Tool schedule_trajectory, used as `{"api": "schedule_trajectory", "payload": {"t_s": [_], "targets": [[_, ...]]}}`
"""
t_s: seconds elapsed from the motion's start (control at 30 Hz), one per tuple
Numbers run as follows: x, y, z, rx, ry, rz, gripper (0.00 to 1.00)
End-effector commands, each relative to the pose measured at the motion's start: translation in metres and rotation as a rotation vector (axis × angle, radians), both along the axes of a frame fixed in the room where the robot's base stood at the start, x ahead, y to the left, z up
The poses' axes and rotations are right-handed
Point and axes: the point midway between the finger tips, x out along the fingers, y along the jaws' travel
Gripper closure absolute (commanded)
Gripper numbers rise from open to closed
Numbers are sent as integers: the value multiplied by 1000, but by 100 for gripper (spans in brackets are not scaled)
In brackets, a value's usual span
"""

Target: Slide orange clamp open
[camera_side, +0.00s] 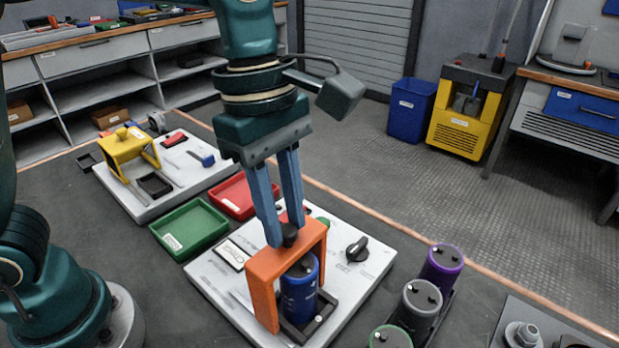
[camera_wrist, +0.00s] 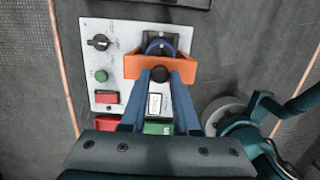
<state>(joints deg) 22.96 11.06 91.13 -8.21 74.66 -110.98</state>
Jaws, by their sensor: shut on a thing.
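The orange clamp (camera_side: 262,269) is a bridge-shaped frame on the near white panel (camera_side: 218,285).
The near panel also carries a black rotary switch (camera_side: 357,249). Green (camera_side: 190,229) and red (camera_side: 235,196) trays lie behind it. A second panel with a yellow clamp (camera_side: 126,147) stands farther back left. Purple (camera_side: 441,266), grey (camera_side: 418,304) and green (camera_side: 390,338) capacitors stand at right.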

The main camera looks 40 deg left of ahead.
Motion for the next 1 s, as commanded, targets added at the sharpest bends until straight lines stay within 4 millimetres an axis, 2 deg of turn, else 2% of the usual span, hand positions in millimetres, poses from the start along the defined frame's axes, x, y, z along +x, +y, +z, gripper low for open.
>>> {"api": "schedule_trajectory", "payload": {"t_s": [1.0], "targets": [[0,49,1,-1,-3,3,100]]}}
